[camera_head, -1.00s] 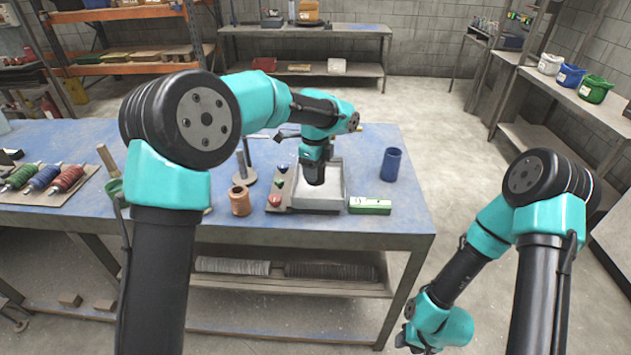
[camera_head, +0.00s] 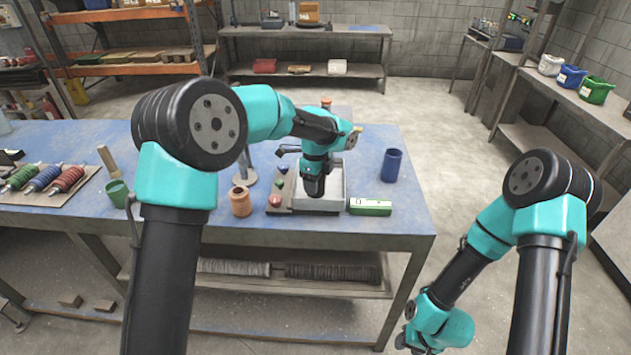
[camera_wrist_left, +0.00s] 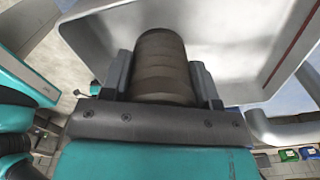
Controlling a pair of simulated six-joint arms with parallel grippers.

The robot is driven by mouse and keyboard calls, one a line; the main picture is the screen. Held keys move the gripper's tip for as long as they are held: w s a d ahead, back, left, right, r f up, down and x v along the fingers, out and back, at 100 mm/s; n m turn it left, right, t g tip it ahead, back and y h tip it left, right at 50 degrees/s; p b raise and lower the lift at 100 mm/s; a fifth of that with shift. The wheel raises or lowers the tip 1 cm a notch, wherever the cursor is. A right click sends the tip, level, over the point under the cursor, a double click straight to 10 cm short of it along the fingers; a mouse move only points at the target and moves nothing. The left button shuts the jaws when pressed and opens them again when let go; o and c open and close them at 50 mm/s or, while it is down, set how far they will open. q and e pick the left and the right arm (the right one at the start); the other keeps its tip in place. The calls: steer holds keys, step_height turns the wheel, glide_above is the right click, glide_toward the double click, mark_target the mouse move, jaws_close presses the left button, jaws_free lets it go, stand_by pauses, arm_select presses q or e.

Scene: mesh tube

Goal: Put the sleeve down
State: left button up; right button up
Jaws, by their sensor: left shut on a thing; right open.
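The sleeve (camera_wrist_left: 162,65) is a brown-grey, banded cylinder held between the two fingers of my left gripper (camera_wrist_left: 163,85) in the left wrist view. The grey-white tray (camera_wrist_left: 225,45) spreads out beyond it there. In the head view my left gripper (camera_head: 314,188) points down over the near part of the tray (camera_head: 341,180); the sleeve is not clearly distinguishable there. I cannot tell whether the sleeve touches the tray floor. My right gripper (camera_head: 410,338) is open and empty, low at the right beside the table.
A blue cup (camera_head: 391,165) and a green box (camera_head: 370,207) are right of the tray. A copper-coloured pot (camera_head: 240,201) and a board with coloured buttons (camera_head: 278,197) are left.

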arm_select(q)
steer(key=shift+f, duration=0.1)
steer(key=o, duration=1)
steer(key=shift+c, duration=0.2)
step_height(320, 180, up, 12)
stand_by(0.3)
